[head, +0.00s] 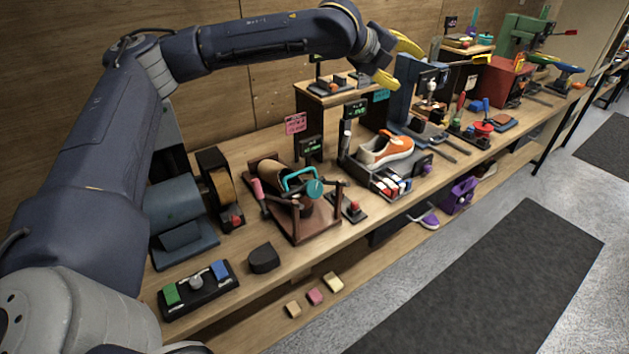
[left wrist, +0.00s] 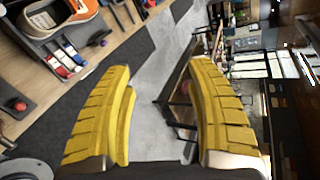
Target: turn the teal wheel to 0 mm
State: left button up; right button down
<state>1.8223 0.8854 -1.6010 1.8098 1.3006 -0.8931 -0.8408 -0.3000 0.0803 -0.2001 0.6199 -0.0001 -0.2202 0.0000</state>
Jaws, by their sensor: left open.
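The teal wheel (head: 315,188) is a small disc on the front of a wooden rig (head: 300,222) with a brown roller (head: 271,174) and a teal bar frame. A small black display (head: 311,149) with green text stands behind the rig; its text is too small to read. My left gripper (head: 403,66) has yellow fingers and is raised high, up and right of the wheel, well apart from it. In the left wrist view its fingers (left wrist: 160,68) are spread with nothing between them. The wheel is not in that view. My right gripper is not in view.
An orange and white sneaker (head: 386,149) sits over a tray of small bottles, right of the rig. A red-button box (head: 353,208) stands just right of the rig. A black switch panel (head: 198,290) lies at front left. More machines crowd the bench to the right.

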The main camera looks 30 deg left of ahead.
pick_arm(q)
notch_tip(320, 180, down, 5)
jog(key=s+a+n+g+y, duration=0.2)
jog(key=g, duration=0.1)
jog(key=g+y, duration=0.4)
jog(key=g, duration=0.6)
send_over(315, 187)
jog(key=w, duration=0.1)
notch_tip(315, 187, down, 8)
jog(key=shift+m, duration=0.4)
jog(key=f, duration=1.1)
jog(key=s+f, duration=0.1)
jog(key=f, duration=0.4)
jog(key=shift+s+f, duration=0.1)
jog(key=shift+f, duration=0.3)
jog(key=shift+t, duration=0.3)
jog(key=c, duration=1)
